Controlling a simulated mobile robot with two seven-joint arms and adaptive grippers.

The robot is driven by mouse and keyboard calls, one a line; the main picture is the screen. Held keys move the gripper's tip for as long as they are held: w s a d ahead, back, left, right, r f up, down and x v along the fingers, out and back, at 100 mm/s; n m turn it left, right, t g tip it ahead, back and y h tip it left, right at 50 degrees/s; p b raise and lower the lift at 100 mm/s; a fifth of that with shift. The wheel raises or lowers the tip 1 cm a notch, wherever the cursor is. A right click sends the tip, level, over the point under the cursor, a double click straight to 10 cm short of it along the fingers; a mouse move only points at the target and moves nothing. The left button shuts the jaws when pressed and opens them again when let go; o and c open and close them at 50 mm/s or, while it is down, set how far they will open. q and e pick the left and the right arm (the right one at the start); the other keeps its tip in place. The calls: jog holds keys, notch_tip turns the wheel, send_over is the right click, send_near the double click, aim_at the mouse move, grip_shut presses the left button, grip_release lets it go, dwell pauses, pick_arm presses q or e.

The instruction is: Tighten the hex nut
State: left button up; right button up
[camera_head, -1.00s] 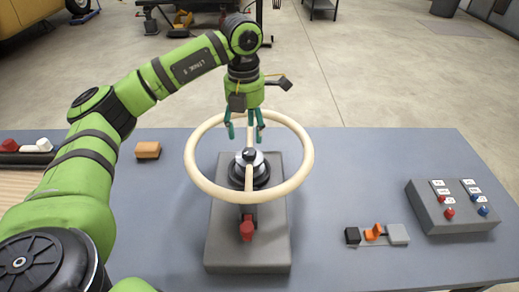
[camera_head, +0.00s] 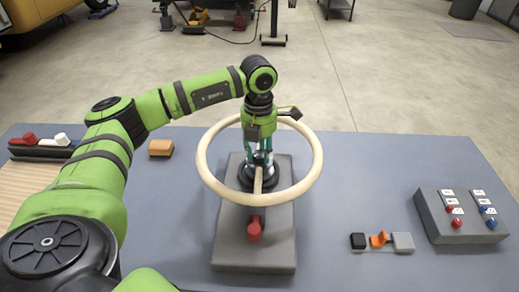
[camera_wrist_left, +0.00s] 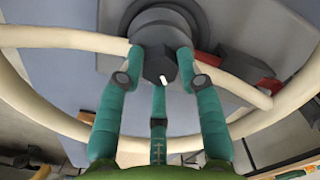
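The dark hex nut (camera_wrist_left: 157,66) with a white mark sits on top of a round black hub (camera_head: 259,174) on a grey block (camera_head: 254,246). My left gripper (camera_head: 260,160) points straight down over the hub, inside the ring of a cream handwheel (camera_head: 205,178). In the left wrist view its three teal fingers (camera_wrist_left: 160,72) stand around the nut, with the tips close against its sides. They look shut on it, though actual contact is hard to see. In the head view the fingers hide most of the nut. My right gripper is not in view.
The wheel's rim and spokes surround my left fingers closely. A red part (camera_head: 254,231) sticks out at the block's front. On the blue-grey table (camera_head: 355,185) are an orange block (camera_head: 161,148), small switches (camera_head: 381,242) and a button box (camera_head: 433,217).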

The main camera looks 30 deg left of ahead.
pick_arm(q)
jog(key=shift+f, duration=0.1)
jog(key=shift+m+b, duration=0.95)
jog(key=shift+m, duration=0.35)
jog(key=m+b, duration=0.1)
jog(key=m, duration=0.2)
jog(key=shift+m+b, duration=0.6)
jog(key=shift+m, duration=0.4)
jog(key=o, duration=1.1)
jog(key=shift+o, duration=0.2)
